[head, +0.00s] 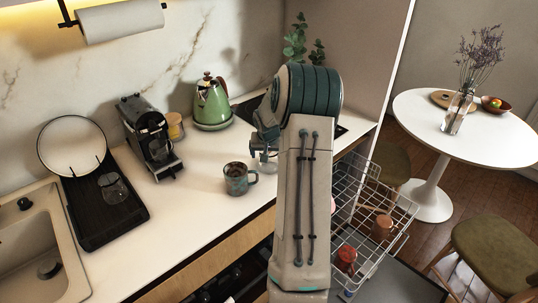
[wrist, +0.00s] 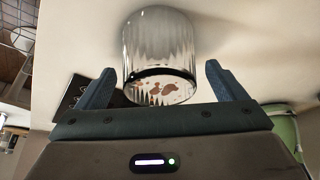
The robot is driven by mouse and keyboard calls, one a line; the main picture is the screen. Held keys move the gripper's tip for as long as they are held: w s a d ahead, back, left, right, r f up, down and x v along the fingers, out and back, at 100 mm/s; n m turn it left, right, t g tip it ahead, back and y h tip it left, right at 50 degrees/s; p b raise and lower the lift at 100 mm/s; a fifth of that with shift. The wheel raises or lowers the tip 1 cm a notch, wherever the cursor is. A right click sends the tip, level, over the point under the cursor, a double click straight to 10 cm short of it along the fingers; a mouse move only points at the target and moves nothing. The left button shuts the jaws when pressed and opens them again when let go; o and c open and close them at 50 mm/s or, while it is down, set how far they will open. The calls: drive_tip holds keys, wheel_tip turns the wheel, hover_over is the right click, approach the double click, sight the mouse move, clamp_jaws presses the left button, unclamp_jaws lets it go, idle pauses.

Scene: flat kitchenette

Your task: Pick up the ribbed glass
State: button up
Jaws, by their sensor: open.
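The ribbed glass (wrist: 160,45) is clear with vertical ribs and shows large in the wrist view, with brown patches visible at its near end. It lies between and just beyond the two blue fingers of my gripper (wrist: 159,72), which is open. In the head view a small part of the glass (head: 262,163) shows on the white counter, left of my arm. My gripper (head: 266,142) is above it there, and my arm hides most of that spot.
A dark speckled mug (head: 238,179) stands left of the glass. A green kettle (head: 211,103), a coffee machine (head: 150,137) and a black drying tray (head: 105,208) stand farther left. A pulled-out wire basket (head: 372,205) juts out right of my arm.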

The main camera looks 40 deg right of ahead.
drive_tip(key=shift+w+d+f, duration=0.15)
drive_tip(key=shift+w+f, duration=0.05)
drive_tip(key=shift+f, duration=0.45)
drive_tip(key=shift+c, duration=0.3)
drive_tip(key=c, duration=1.3)
drive_tip(key=shift+o, duration=0.2)
drive_tip(key=shift+r, duration=0.1)
